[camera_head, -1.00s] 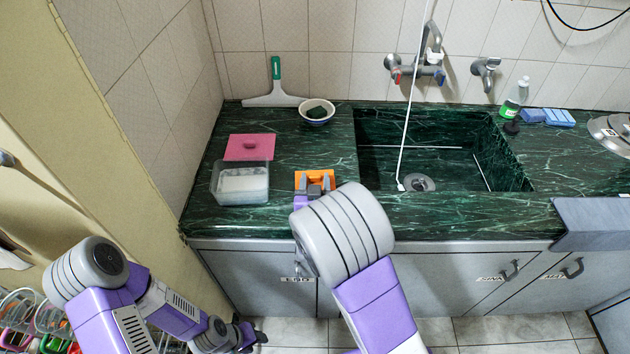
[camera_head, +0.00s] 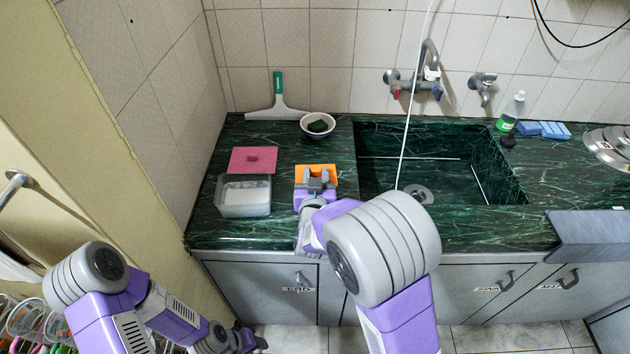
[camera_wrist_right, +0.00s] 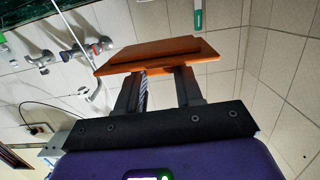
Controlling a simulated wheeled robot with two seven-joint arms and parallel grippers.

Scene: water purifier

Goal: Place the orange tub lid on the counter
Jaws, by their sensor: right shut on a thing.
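The orange tub lid (camera_head: 316,171) is a flat orange square in the head view, over the green marble counter (camera_head: 285,215) between the clear tub and the sink. My right gripper (camera_head: 316,184) is shut on the lid at its near side. The right wrist view shows the lid (camera_wrist_right: 150,55) between the fingertips (camera_wrist_right: 160,72), seen edge-on with wall tiles behind. Whether the lid touches the counter is unclear. My left gripper (camera_head: 243,338) is low by the cabinet front, away from the lid; its fingers are too small to read.
A clear tub with white contents (camera_head: 244,197) and a pink lid (camera_head: 252,160) sit left of the orange lid. A bowl (camera_head: 318,125) and a squeegee (camera_head: 277,108) stand behind. The sink (camera_head: 440,175) opens to the right.

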